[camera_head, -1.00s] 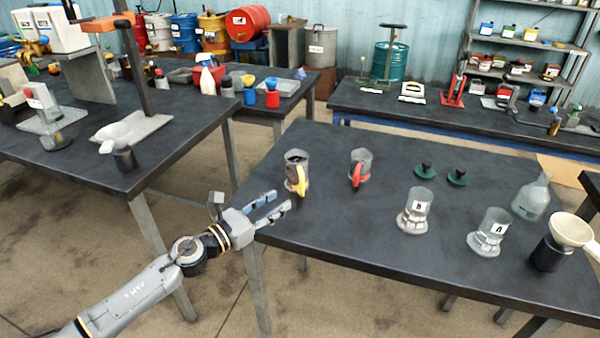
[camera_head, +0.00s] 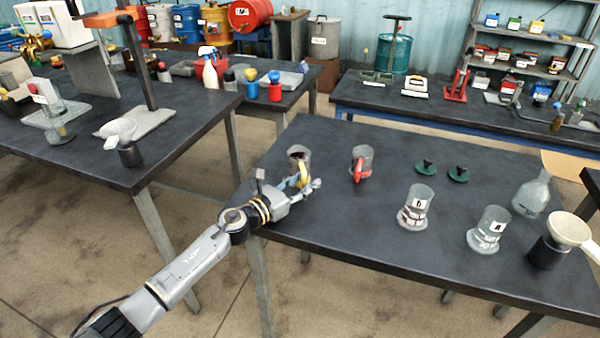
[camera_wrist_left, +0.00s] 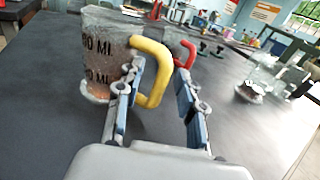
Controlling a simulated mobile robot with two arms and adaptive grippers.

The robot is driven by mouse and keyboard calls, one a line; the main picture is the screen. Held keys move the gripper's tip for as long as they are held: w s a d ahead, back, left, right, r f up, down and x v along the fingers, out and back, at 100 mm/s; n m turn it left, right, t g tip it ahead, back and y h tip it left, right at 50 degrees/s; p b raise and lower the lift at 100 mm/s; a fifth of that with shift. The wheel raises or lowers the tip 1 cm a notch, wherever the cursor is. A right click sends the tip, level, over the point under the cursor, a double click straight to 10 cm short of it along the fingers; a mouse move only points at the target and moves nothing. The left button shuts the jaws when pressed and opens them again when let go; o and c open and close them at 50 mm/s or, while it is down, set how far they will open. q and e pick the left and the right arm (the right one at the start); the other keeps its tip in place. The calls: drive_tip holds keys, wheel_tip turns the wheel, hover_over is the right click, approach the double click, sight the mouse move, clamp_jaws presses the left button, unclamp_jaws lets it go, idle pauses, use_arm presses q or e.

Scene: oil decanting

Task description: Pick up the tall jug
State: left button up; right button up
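A clear jug with a yellow handle (camera_head: 298,154) stands upright near the left end of the dark table. In the left wrist view this jug (camera_wrist_left: 100,58) has dark volume marks and the yellow handle faces me. My left gripper (camera_head: 306,186) is at the handle. In the left wrist view my left gripper (camera_wrist_left: 160,76) is open, its fingers on either side of the yellow handle, with a gap on the right. A jug with a red handle (camera_head: 361,160) stands to the right. My right gripper is not in view.
Two labelled glass beakers (camera_head: 416,207) (camera_head: 488,230), two dark green lids (camera_head: 426,168), a clear flask (camera_head: 532,195) and a pale funnel (camera_head: 569,230) on a black container stand farther right. The front left of the dark table (camera_head: 330,235) is clear.

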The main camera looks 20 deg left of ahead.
use_arm(q)
clamp_jaws()
drive_tip(key=shift+r, duration=0.25)
drive_tip(key=shift+r+p, duration=0.35)
drive_tip(key=shift+r, duration=0.35)
drive_tip(key=s+d+r+p, duration=0.8)
drive_tip(key=s+r, duration=0.2)
drive_tip(key=r, duration=0.1)
drive_tip(key=shift+s+d+p, duration=0.3)
drive_tip(key=shift+d+p, duration=0.05)
idle(0.4)
drive_tip(key=shift+s, duration=0.1)
idle(0.5)
